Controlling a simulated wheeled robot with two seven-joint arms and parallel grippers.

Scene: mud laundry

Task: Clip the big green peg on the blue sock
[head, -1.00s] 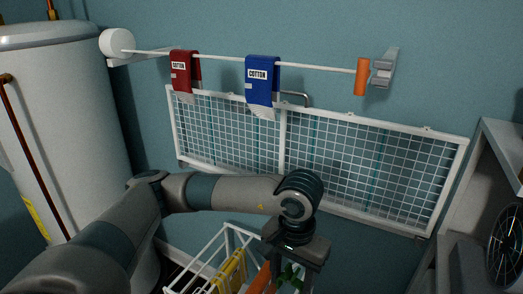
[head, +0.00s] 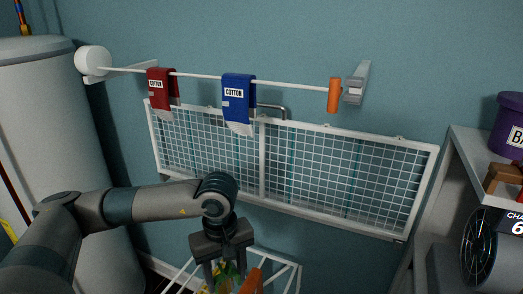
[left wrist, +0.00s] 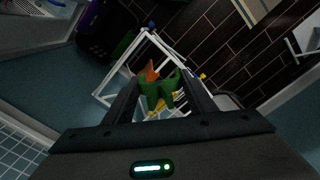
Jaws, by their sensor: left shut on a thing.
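The blue sock (head: 238,98) hangs over the white rail, to the right of the red sock (head: 161,88), with its pale end hanging down in front of the wire rack. My left gripper (head: 225,272) is below the rack, over the white-framed basket, well below and apart from the blue sock. It is shut on the green peg (left wrist: 160,90), which shows between its fingers in the left wrist view. In the head view the green peg is mostly hidden by the fingers. My right gripper is not in view.
The white-framed basket (head: 285,262) holds orange (head: 252,281) and yellow pieces (left wrist: 163,103). An orange cylinder (head: 334,95) sits at the rail's right end. The wire rack (head: 335,170) is behind my arm. A shelf (head: 468,145) stands at right, a white tank (head: 45,110) at left.

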